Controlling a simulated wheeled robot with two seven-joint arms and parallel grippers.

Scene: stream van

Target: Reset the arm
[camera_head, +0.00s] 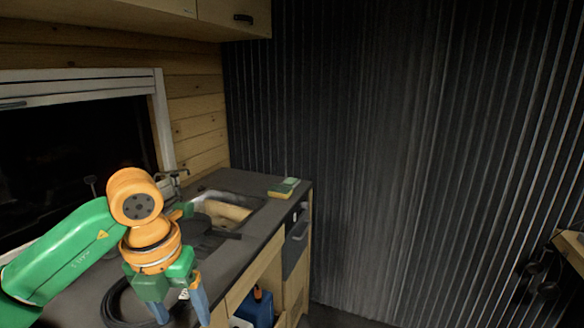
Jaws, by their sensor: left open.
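My left arm comes in from the left, green and orange. Its gripper (181,308) points down over the near part of the dark countertop (245,262), with its two blue-grey fingers apart and nothing seen between them. Part of a dark curved object (113,302) lies on the counter beside the gripper; the arm hides some of it. My right arm and gripper are not in view.
A sink (238,198) with a light brown item in it is set in the counter behind the gripper. A yellow-green item (284,187) lies at the far corner. A blue container (256,311) stands in the open cabinet below. Upper cabinets (235,14) hang above.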

